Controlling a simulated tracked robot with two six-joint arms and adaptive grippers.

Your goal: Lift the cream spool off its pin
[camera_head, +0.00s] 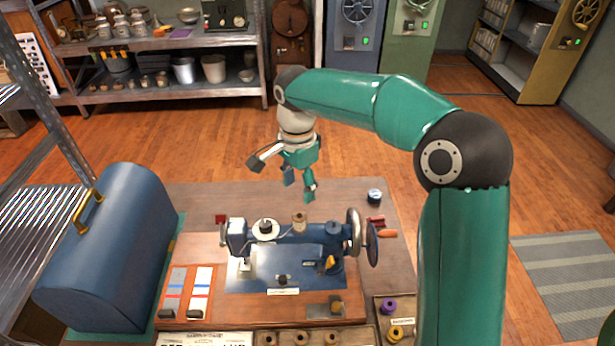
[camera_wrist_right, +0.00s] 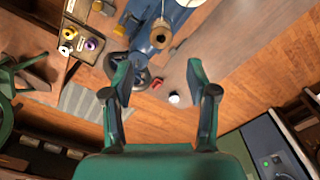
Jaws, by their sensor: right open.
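A cream to tan spool (camera_head: 299,221) stands upright on top of the blue sewing machine (camera_head: 297,256), near the middle of its arm. In the right wrist view the spool (camera_wrist_right: 160,38) shows end-on with a dark centre, beyond the fingertips and above the gap between them. My right gripper (camera_head: 299,188) is open and empty, pointing down above and behind the machine, apart from the spool. In the right wrist view its two fingers (camera_wrist_right: 157,78) are spread wide. The pin is hidden inside the spool. My left gripper is not in view.
A white disc-like part (camera_head: 265,230) sits left of the spool, and the handwheel (camera_head: 359,236) stands to its right. A blue domed cover (camera_head: 112,250) stands at the left. Purple (camera_head: 389,306) and yellow (camera_head: 395,333) spools lie in a front tray.

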